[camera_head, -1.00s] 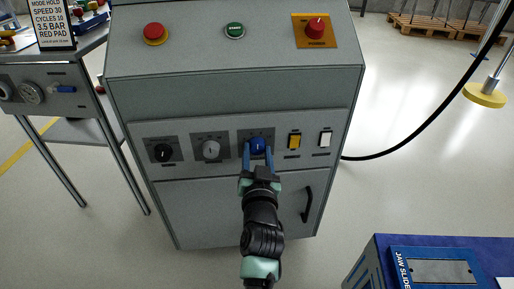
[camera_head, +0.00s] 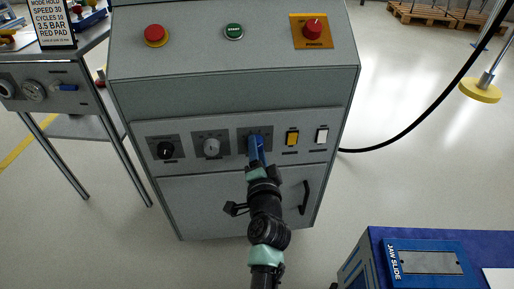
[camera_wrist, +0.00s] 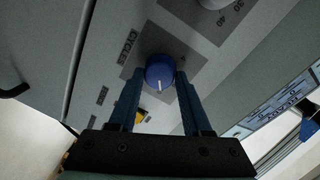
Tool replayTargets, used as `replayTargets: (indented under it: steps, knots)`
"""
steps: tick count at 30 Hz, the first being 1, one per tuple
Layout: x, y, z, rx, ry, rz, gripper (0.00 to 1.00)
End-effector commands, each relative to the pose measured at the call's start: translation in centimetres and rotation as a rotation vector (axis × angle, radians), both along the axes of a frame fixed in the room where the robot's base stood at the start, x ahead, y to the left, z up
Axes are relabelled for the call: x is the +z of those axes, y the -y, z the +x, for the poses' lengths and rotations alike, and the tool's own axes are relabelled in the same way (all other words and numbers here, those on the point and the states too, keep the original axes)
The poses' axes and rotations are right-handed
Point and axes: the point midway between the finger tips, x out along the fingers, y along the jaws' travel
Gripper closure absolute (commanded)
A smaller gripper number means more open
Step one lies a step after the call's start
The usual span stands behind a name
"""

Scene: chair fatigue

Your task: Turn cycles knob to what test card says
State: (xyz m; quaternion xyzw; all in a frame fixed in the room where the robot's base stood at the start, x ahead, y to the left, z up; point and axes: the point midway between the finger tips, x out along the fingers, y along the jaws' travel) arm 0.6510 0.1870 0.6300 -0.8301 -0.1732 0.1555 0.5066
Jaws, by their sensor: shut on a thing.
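The blue cycles knob (camera_wrist: 160,74) has a white pointer line and sits on a grey plate marked CYCLES in the wrist view. My gripper (camera_wrist: 161,84) has its two blue fingers on either side of the knob, shut on it. In the head view my gripper (camera_head: 256,150) reaches up to the knob's plate (camera_head: 245,133) and hides most of the knob. The scale marks around the knob cannot be read. The black test card (camera_head: 52,22) stands upper left, reading MODE HOLD, SPEED 30, a CYCLES line with an unclear digit, 3.5 BAR and RED PAD.
On the same grey cabinet panel are a black knob (camera_head: 165,150), a grey knob (camera_head: 212,147), a yellow switch (camera_head: 292,138) and a white switch (camera_head: 321,135). A door handle (camera_head: 305,197) is below. A blue bench (camera_head: 375,236) stands lower right.

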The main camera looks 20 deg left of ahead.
Motion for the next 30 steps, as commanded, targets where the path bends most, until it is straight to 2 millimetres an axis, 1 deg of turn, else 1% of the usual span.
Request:
replayTargets:
  steps: [10,25,26,30]
  knots:
    - [-0.13,0.07,0.0,0.0,-0.062,0.11,1.0]
    - [-0.15,0.07,0.0,0.0,-0.072,0.128,1.0]
    - [-0.16,0.07,0.0,0.0,-0.071,0.128,0.49]
    - [-0.12,0.07,0.0,0.0,-0.07,0.127,0.24]
